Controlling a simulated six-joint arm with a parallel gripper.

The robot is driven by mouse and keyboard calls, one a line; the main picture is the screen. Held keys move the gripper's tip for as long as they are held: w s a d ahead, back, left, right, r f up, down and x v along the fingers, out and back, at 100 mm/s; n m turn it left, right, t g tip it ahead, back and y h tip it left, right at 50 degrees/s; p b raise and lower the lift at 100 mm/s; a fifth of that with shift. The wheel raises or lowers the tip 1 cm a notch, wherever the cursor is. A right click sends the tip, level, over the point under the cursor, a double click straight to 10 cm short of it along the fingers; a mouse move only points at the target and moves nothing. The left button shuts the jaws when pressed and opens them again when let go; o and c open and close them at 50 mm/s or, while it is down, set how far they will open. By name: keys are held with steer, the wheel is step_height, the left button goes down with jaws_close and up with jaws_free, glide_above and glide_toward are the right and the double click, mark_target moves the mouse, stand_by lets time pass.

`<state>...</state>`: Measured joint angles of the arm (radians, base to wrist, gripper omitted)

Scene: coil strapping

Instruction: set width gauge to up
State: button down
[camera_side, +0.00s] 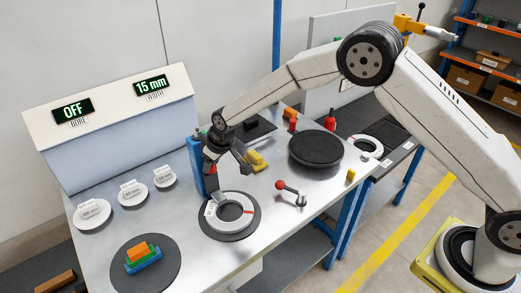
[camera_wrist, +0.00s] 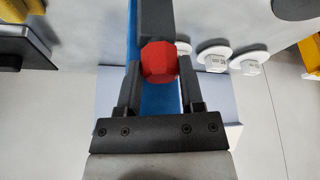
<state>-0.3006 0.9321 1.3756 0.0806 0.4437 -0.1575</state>
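The width gauge appears to be the blue upright post (camera_side: 195,165) at the back of the steel bench. A dark grey bar (camera_wrist: 155,20) and a red faceted knob (camera_wrist: 160,63) show in front of the blue in the wrist view. My gripper (camera_wrist: 160,75) has its two dark fingers against either side of the red knob, with no clear gap. In the side view my gripper (camera_side: 222,165) is just right of the post, above the white coil (camera_side: 238,213) on its dark round plate. The gauge's lower end is partly hidden there. The display (camera_side: 151,85) reads WIDTH 15 mm and BORE OFF.
Several white labelled discs (camera_side: 93,213) lie on the left of the bench. Coloured blocks (camera_side: 142,256) sit on a dark disc in front. A red-knobbed lever (camera_side: 290,191) and a black turntable (camera_side: 316,148) stand to the right. A yellow item (camera_side: 256,160) lies behind my gripper.

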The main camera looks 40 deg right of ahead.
step_height(320, 180, up, 7)
steer(key=shift+f, duration=0.1)
stand_by(0.6)
steer(key=shift+c, duration=1.1)
jaws_free()
steer(key=shift+f, duration=0.1)
steer(key=v, duration=0.8)
